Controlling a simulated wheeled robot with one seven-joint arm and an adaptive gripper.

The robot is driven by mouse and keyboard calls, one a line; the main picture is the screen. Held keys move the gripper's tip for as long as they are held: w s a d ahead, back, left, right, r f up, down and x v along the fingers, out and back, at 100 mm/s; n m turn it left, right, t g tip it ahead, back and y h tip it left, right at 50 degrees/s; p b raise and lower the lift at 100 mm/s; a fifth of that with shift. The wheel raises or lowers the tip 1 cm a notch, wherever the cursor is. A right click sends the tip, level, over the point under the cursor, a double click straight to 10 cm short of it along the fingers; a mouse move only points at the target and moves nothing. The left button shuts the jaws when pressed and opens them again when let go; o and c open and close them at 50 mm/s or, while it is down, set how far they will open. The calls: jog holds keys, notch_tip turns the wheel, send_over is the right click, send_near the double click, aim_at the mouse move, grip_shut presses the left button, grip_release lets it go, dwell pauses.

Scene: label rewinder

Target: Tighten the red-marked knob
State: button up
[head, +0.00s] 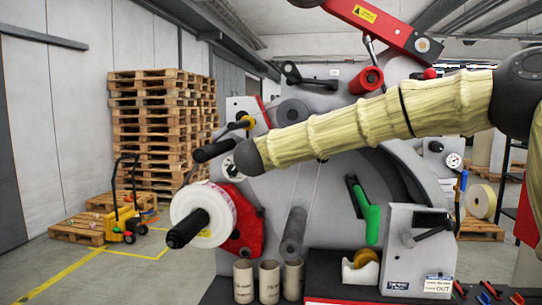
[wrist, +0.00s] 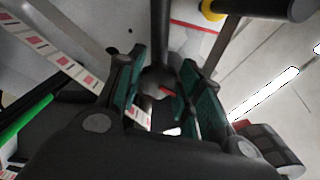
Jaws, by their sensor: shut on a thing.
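In the wrist view my gripper (wrist: 163,98) has its two green-padded fingers on either side of a dark rounded knob (wrist: 157,80). A small red patch shows by the knob, between the fingers. The fingers are shut on the knob, though the contact itself is dark and partly hidden. A dark rod rises behind the knob. In the head view my sleeved arm reaches in from the right to the front of the grey label rewinder (head: 330,205). The gripper and the gripped knob cannot be made out there.
A label roll (head: 222,212) on a black spindle is below the arm's end. A black handle with a yellow collar (head: 246,122) is close by. A green lever (head: 372,222) is at the right. A printed label strip (wrist: 50,52) runs beside my gripper. Pallets (head: 160,120) stand behind left.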

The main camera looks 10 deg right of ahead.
jog(key=shift+m+b, duration=0.45)
jog(key=shift+m, duration=0.05)
jog(key=o, duration=1)
jog(key=shift+d, duration=0.1)
jog(key=shift+o, duration=0.2)
jog(key=shift+s, duration=0.1)
jog(key=v, duration=1.1)
jog(key=shift+s, duration=0.35)
